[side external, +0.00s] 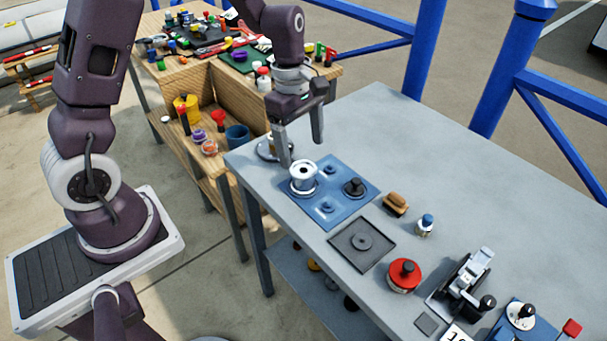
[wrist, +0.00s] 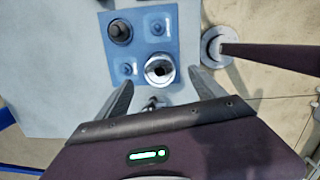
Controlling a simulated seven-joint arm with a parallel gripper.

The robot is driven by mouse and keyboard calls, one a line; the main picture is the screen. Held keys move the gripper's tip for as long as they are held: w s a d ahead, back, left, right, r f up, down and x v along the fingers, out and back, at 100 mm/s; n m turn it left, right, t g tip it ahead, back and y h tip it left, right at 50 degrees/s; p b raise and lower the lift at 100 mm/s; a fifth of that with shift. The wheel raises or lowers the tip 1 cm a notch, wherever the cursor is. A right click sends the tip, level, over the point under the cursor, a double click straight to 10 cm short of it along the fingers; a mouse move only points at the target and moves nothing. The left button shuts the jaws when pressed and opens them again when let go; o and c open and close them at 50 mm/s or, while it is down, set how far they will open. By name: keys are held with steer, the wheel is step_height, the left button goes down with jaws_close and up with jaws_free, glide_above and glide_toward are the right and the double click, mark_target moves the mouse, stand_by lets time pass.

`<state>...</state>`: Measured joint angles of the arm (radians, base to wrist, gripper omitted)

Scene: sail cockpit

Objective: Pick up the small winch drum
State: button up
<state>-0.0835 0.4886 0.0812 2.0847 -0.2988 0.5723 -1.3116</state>
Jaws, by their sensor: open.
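A silver-white winch drum (side external: 303,177) stands upright on the blue mat (side external: 334,212), at its left corner in the side view. In the wrist view the drum (wrist: 160,70) shows from above, with a dark centre. My gripper (side external: 301,153) is open and empty, pointing down just above and behind the drum. In the wrist view its two fingers lie apart, with their tips on either side of the drum's near part. No contact shows. A grey round metal piece (side external: 268,149) stands behind the left finger and is partly hidden.
The mat also bears a black knobbed piece (side external: 353,187) and two low blue posts. A dark square tray (side external: 361,245), a brush (side external: 396,204), a small blue-capped bottle (side external: 425,225) and a red round piece (side external: 404,275) lie to the right. The table's far right is clear.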

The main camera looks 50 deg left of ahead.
mark_target(303, 170)
steer(key=shift+n, duration=0.3)
steer(key=f, duration=0.8)
steer(key=shift+w, duration=0.2)
steer(key=shift+c, duration=0.5)
steer(key=c, duration=1.6)
step_height(303, 170, up, 10)
steer(key=shift+r, duration=0.1)
steer(key=shift+r, duration=1.4)
